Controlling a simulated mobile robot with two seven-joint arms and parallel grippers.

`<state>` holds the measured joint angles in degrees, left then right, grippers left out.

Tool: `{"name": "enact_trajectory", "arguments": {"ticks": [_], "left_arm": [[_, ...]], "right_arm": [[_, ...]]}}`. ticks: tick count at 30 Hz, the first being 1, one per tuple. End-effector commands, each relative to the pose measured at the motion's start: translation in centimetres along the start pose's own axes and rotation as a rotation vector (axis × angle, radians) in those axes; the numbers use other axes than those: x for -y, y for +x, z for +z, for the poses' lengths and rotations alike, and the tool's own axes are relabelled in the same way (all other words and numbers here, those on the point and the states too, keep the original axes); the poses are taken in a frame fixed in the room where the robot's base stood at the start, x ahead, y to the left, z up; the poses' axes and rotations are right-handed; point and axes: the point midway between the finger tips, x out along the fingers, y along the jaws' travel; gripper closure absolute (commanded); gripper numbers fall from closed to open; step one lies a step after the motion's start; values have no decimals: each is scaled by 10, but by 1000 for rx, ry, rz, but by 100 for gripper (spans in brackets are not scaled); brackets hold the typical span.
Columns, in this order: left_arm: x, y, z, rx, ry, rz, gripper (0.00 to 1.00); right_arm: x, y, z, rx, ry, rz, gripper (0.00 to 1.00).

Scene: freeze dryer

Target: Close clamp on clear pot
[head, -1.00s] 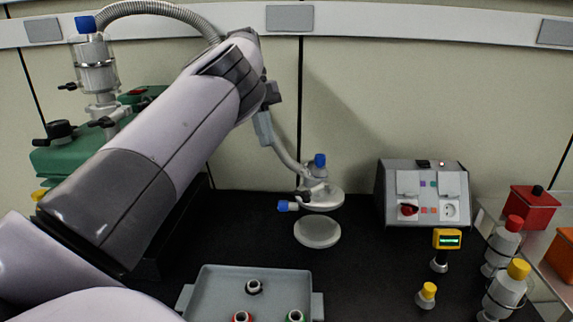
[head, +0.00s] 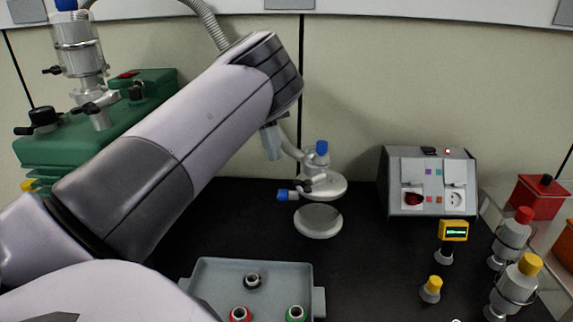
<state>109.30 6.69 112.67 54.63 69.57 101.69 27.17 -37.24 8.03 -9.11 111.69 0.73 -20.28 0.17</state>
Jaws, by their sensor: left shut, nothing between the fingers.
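A clear pot (head: 80,42) with metal fittings stands on the green pump unit at the upper left. A black-handled clamp (head: 92,107) sits below it; I cannot tell whether it is open or shut. My left gripper (head: 272,142) is partly hidden behind my left arm. It is shut and empty, near the back wall, to the right of the clear pot and apart from it. The pale flanged fitting (head: 326,186) with blue-capped valves is to the gripper's lower right. My right gripper is not in view.
The green pump (head: 150,85) is partly behind my left arm. A round pale disc (head: 318,221) lies before the fitting. A grey tray (head: 215,280) is in front, a grey control box (head: 432,215) and capped bottles (head: 512,290) at right.

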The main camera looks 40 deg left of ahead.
Motion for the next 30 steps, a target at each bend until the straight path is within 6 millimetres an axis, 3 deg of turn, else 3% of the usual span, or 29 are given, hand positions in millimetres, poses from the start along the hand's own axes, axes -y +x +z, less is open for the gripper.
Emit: {"name": "enact_trajectory", "arguments": {"ticks": [3,15,30], "left_arm": [[0,27,-1,-2,-1,4,100],[0,36,-35,1,2,-1,100],[0,38,-38,1,-1,-2,100]], "right_arm": [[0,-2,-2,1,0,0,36],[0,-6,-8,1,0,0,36],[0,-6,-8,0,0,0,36]]}}
